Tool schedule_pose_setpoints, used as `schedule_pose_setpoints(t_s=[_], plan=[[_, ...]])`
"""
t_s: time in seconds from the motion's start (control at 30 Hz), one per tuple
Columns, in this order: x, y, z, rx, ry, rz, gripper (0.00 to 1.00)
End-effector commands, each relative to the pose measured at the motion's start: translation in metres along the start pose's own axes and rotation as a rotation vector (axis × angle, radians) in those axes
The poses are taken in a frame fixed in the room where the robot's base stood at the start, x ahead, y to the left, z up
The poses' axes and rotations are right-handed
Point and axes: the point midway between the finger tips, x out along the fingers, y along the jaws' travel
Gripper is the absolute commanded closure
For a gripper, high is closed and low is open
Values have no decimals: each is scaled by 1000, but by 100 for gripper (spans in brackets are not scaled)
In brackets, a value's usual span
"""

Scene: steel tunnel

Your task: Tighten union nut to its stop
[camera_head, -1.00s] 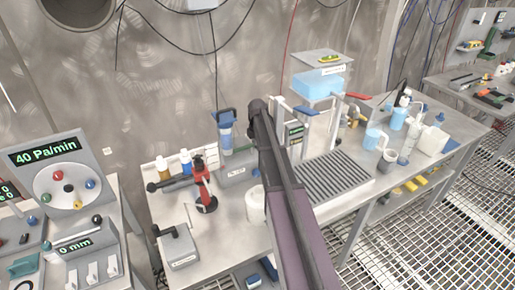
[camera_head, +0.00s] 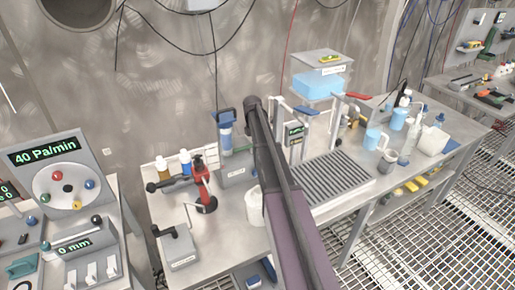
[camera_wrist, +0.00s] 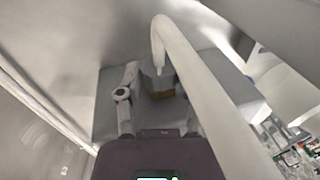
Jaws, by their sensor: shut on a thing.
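In the wrist view, my gripper (camera_wrist: 156,82) reaches forward from the dark palm. Its left finger stands clear, while its right finger is mostly hidden behind a pale curved tube. Between the fingers is a small grey faceted piece with a brass-coloured lower edge, which looks like the union nut (camera_wrist: 160,84). The gripper appears shut on it. The tube (camera_wrist: 196,75) arches in front, and its end hangs just above or in front of the nut. In the head view my dark arm covers the middle of the bench; the gripper and nut cannot be made out there.
A steel bench (camera_head: 225,226) carries a red tool (camera_head: 202,182), a blue-topped filter (camera_head: 225,132), a ribbed drain tray (camera_head: 331,180) and a clear tank of blue liquid (camera_head: 320,78). Bottles and jugs crowd the right end. A dial console (camera_head: 62,175) stands at left.

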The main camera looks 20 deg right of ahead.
Motion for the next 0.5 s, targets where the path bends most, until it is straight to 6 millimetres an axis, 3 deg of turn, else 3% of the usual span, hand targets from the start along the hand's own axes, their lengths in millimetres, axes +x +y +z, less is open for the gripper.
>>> schedule_pose_setpoints(t_s=[0.23, 0.5], plan=[[2, 3, 0, -2, 1, -140, 100], [1, 0, -1, -1, 0, -170, 100]])
